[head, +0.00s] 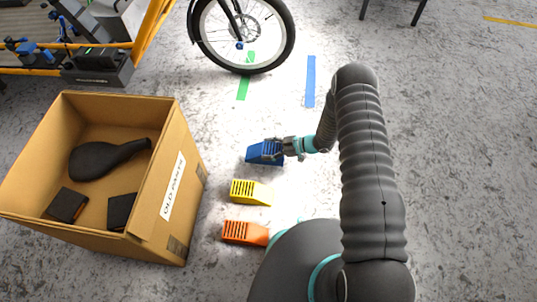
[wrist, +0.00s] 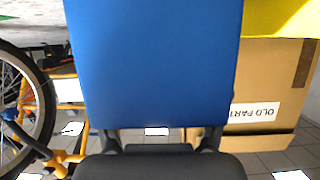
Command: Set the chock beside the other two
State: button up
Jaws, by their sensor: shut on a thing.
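The blue chock (head: 259,153) lies in line behind the yellow chock (head: 250,192) and the orange chock (head: 245,232) in the head view, with a small gap to the yellow one. My gripper (head: 276,149) is shut on the blue chock's right end. I cannot tell whether the chock touches the floor. In the wrist view the blue chock (wrist: 155,65) fills the middle, above the dark gripper parts (wrist: 160,148). A yellow surface (wrist: 280,17), likely the yellow chock, shows at the upper right.
An open cardboard box (head: 172,190) labelled "OLD PARTS" stands left of the chocks, holding a black saddle (head: 98,160) and dark blocks. A bike wheel (head: 245,35) stands behind. Green tape (head: 243,88) and blue tape (head: 310,82) mark the floor. The floor at right is clear.

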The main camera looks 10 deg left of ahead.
jog(key=shift+a+f, duration=0.1)
jog(key=shift+f, duration=1.95)
jog(key=shift+s+f+b, duration=0.1)
jog(key=shift+f+b, duration=0.05)
jog(key=shift+b, duration=0.3)
jog(key=o, duration=1.7)
jog(key=shift+c, duration=0.2)
